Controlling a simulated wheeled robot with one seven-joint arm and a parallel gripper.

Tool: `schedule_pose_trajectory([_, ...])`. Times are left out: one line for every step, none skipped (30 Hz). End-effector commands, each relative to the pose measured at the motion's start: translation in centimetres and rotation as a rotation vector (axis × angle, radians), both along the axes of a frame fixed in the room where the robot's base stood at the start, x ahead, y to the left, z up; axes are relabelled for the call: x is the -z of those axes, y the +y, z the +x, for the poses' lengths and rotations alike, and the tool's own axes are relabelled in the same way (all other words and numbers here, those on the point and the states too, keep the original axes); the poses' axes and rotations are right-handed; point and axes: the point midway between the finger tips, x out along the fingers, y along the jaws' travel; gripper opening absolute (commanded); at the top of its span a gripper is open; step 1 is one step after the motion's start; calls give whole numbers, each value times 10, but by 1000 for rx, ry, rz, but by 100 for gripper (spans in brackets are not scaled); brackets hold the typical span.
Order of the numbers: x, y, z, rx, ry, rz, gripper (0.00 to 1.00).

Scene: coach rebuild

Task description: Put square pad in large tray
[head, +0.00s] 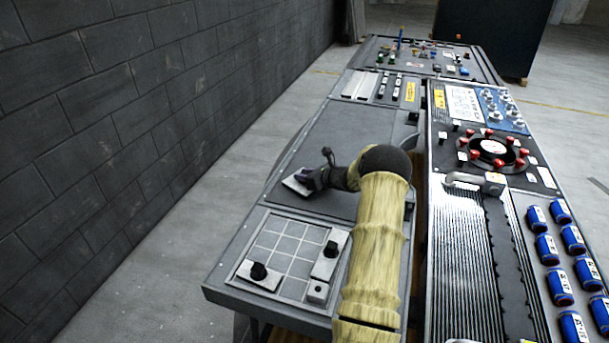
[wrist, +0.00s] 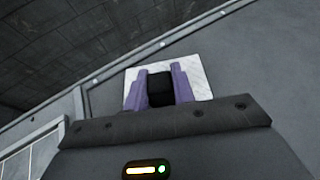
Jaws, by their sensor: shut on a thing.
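A white square pad (head: 297,185) with a black knob is at my gripper (head: 311,178). In the wrist view, the purple fingers (wrist: 160,88) are on both sides of the black knob, and the white pad (wrist: 196,76) shows behind them. My gripper is shut on the knob. The pad is over or on the left side of a wide dark grey recessed area (head: 345,135), which looks like the large tray. I cannot tell whether the pad touches the surface. My arm hides the right part of that area.
A gridded panel (head: 283,240) in front holds two light plates with black knobs (head: 258,272) (head: 331,250) and a small block (head: 317,291). A console with blue cans (head: 547,248) and a ribbed panel (head: 464,255) stands at right. A brick wall (head: 130,120) is at left.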

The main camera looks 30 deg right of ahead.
Motion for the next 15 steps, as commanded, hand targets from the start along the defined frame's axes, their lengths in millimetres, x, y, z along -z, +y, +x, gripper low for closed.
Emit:
schedule_pose_trajectory([-1,0,0,0,-1,-1,1])
schedule_pose_trajectory([-1,0,0,0,-1,0,1])
schedule_pose_trajectory([-1,0,0,0,0,0,1])
schedule_pose_trajectory([0,0,0,0,0,0,1])
schedule_pose_trajectory([1,0,0,0,0,0,1])
schedule_pose_trajectory([3,0,0,0,0,0,1])
schedule_pose_trajectory([3,0,0,0,0,0,1])
schedule_pose_trajectory([3,0,0,0,0,0,29])
schedule_pose_trajectory([2,0,0,0,1,0,37])
schedule_pose_trajectory([2,0,0,0,1,0,43])
schedule_pose_trajectory([2,0,0,0,1,0,47])
schedule_pose_trajectory([2,0,0,0,1,0,47])
schedule_pose_trajectory([2,0,0,0,1,0,47])
schedule_pose_trajectory([2,0,0,0,1,0,47])
schedule_pose_trajectory([2,0,0,0,1,0,47])
